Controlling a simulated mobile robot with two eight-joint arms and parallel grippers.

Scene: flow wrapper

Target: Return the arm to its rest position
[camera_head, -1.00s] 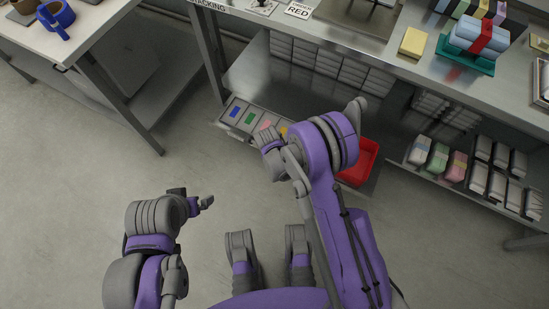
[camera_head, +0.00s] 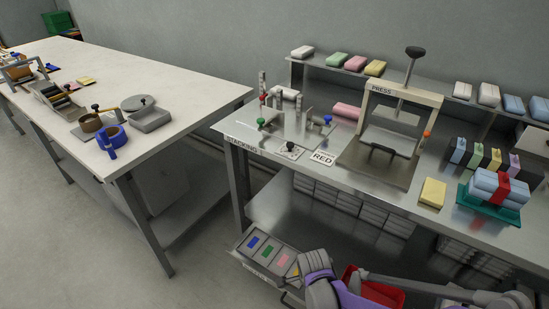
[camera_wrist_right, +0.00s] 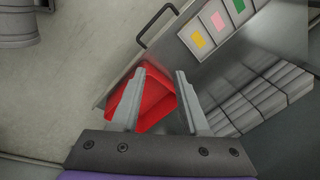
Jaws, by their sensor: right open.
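My right arm (camera_head: 325,289) shows along the bottom edge of the head view, purple and grey, bent low in front of the bench. Its gripper is not clear there. In the right wrist view my right gripper (camera_wrist_right: 162,72) is open, with two grey fingers apart and nothing between them. Beyond the fingers lies a red bin (camera_wrist_right: 156,103), apparently below them. The red bin also shows in the head view (camera_head: 378,288), partly hidden by my arm. My left arm and gripper are out of view.
A metal bench (camera_head: 225,127) holds a press (camera_head: 403,100) and a yellow block (camera_head: 432,193). Below it sits a tray (camera_head: 243,263) with coloured cards, close to my right arm. A white-topped table (camera_head: 190,87) stands left. Floor between them is open.

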